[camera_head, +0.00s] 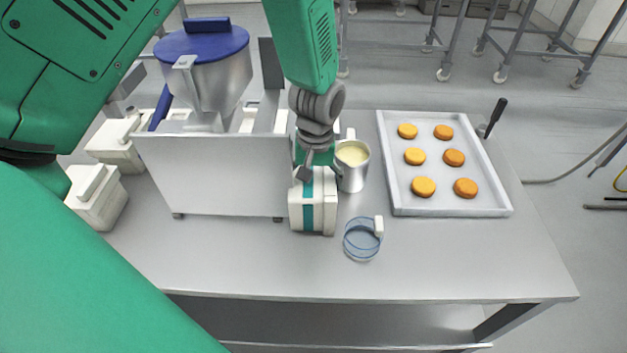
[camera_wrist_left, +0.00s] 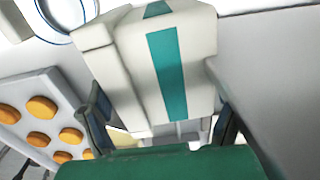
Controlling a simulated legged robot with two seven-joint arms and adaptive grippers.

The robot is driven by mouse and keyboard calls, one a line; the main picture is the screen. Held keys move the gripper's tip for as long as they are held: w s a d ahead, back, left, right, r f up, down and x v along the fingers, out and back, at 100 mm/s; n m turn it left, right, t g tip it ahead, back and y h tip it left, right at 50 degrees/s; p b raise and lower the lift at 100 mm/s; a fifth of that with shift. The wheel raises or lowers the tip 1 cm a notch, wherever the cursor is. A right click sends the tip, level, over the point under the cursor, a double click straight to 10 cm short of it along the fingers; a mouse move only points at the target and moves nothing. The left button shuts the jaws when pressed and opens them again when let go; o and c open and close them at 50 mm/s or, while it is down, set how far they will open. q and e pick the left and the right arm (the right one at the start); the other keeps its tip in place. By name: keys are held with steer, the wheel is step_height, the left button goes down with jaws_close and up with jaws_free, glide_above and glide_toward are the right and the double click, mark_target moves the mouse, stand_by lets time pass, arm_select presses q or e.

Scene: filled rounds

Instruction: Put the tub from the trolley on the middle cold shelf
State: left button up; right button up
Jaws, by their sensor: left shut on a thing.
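The tub (camera_head: 325,207) is white with a teal stripe and stands near the machine's right front corner, over the steel table. My left gripper (camera_head: 312,168) reaches down from above and is shut on the tub's upper part. In the left wrist view the tub (camera_wrist_left: 165,75) sits between the two dark fingers of the gripper (camera_wrist_left: 160,125). I cannot tell whether its base touches the table. My right gripper is not in view. No cold shelf can be made out.
A steel machine (camera_head: 215,180) with a blue-lidded hopper is left of the tub. A jug (camera_head: 353,177) of pale liquid and a clear blue cup (camera_head: 360,247) are close on the right. Beyond is a tray (camera_head: 450,204) of round cakes. White containers (camera_head: 100,210) stand left. Wheeled racks (camera_head: 510,50) are behind.

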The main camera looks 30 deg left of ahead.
arm_select(q)
steer(key=shift+a+f, duration=0.1)
steer(key=shift+a, duration=0.05)
steer(key=o, duration=1.6)
steer(key=shift+c, duration=0.2)
